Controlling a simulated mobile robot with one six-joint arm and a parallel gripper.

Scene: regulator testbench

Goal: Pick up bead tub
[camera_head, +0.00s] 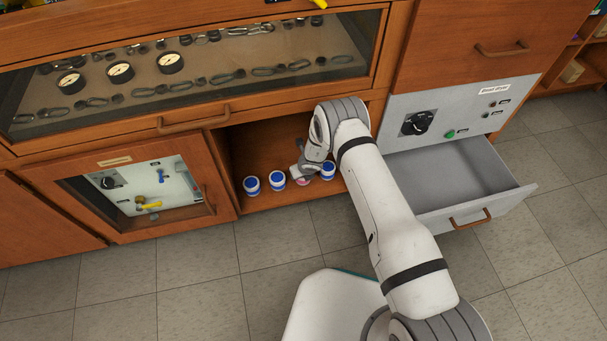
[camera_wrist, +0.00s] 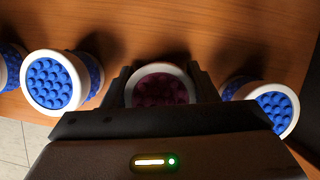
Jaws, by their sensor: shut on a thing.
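A bead tub with a white rim and dark pinkish beads (camera_wrist: 160,88) is between the fingers of my gripper (camera_wrist: 160,84) in the wrist view. The fingers are shut on it, one at each side. In the head view my gripper (camera_head: 303,176) is inside the open cubby, and a bit of the pink tub (camera_head: 303,182) shows beneath it. Its lower part is hidden by my gripper. I cannot tell whether it is clear of the shelf.
Blue-bead tubs stand to the left (camera_head: 250,185), (camera_head: 277,179) and right (camera_head: 327,170) of my gripper, close by. A grey drawer (camera_head: 450,180) stands open at the right. A glass-fronted case (camera_head: 200,70) is above the cubby.

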